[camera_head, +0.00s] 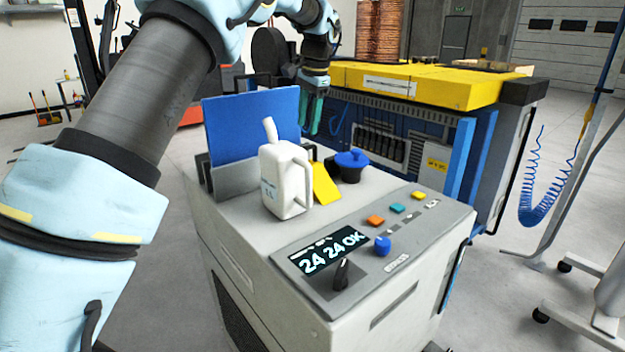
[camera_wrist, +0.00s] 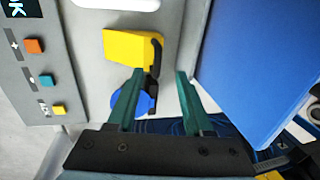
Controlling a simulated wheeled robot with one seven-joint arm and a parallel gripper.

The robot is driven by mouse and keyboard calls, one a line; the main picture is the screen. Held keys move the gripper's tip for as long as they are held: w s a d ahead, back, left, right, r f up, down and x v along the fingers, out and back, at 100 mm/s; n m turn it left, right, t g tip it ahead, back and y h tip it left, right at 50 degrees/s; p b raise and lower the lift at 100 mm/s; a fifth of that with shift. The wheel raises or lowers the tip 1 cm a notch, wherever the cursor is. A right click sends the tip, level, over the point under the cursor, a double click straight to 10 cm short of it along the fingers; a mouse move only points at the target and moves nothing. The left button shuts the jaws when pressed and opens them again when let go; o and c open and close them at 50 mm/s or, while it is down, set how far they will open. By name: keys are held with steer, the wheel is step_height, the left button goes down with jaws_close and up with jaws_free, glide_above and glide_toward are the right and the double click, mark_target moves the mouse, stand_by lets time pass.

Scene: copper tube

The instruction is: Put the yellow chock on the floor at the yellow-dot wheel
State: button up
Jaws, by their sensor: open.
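The yellow chock (camera_head: 325,185) lies on the grey machine top (camera_head: 375,200), partly hidden by the white jug in the head view. In the wrist view the yellow chock (camera_wrist: 128,48) shows a black handle or cord along one side. My gripper (camera_head: 311,122) has teal fingers pointing down above the back of the machine top. In the wrist view my gripper (camera_wrist: 158,77) is open and empty, and the chock lies beyond its fingertips, off to the left. I see no wheel with a yellow dot in either view.
A white jug (camera_head: 284,180), a blue lidded pot (camera_head: 352,165) and an upright blue panel (camera_head: 250,130) crowd the machine top. Behind stands a blue and yellow machine (camera_head: 415,85). A stand with black casters (camera_head: 541,315) is at right. Grey floor (camera_head: 500,290) is open between.

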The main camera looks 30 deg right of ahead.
steer(key=p, duration=0.3)
glide_above(318, 172)
steer(key=w+a, duration=0.2)
steer(key=w, duration=0.2)
steer(key=shift+s+f, duration=0.15)
steer(key=shift+f, duration=2.05)
steer(key=shift+s+f, duration=0.1)
steer(key=shift+f, duration=2.05)
steer(key=shift+c, duration=0.2)
jaws_close()
steer(key=shift+d+r, duration=0.1)
